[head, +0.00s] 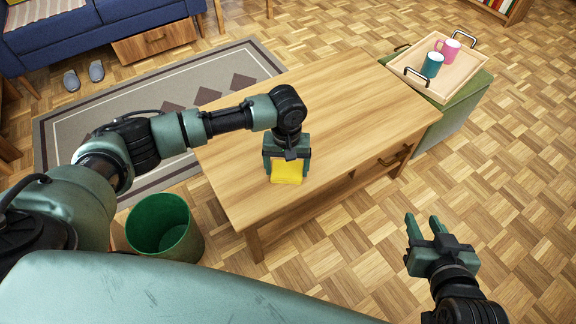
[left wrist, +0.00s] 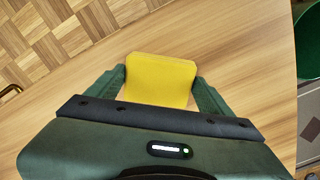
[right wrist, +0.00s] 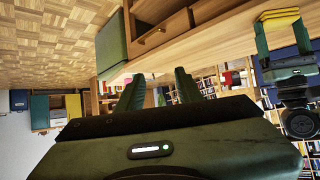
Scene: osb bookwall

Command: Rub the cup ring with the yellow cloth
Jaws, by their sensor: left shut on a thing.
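The yellow cloth (head: 287,171) is at the wooden table (head: 330,110), near its front edge. My left gripper (head: 286,162) points down and is shut on the cloth. In the left wrist view the cloth (left wrist: 160,80) sits between the two fingers, against the table top. It shows in the right wrist view too (right wrist: 280,19). I cannot make out the cup ring in any view; it may be hidden under the cloth or gripper. My right gripper (head: 423,226) is open and empty, over the floor to the right of the table.
A green bin (head: 163,228) stands by the table's left front corner. A wooden tray (head: 460,78) with a teal mug (head: 432,65) and a pink mug (head: 451,49) rests on a green ottoman (head: 455,108) at the right. The rest of the table top is clear.

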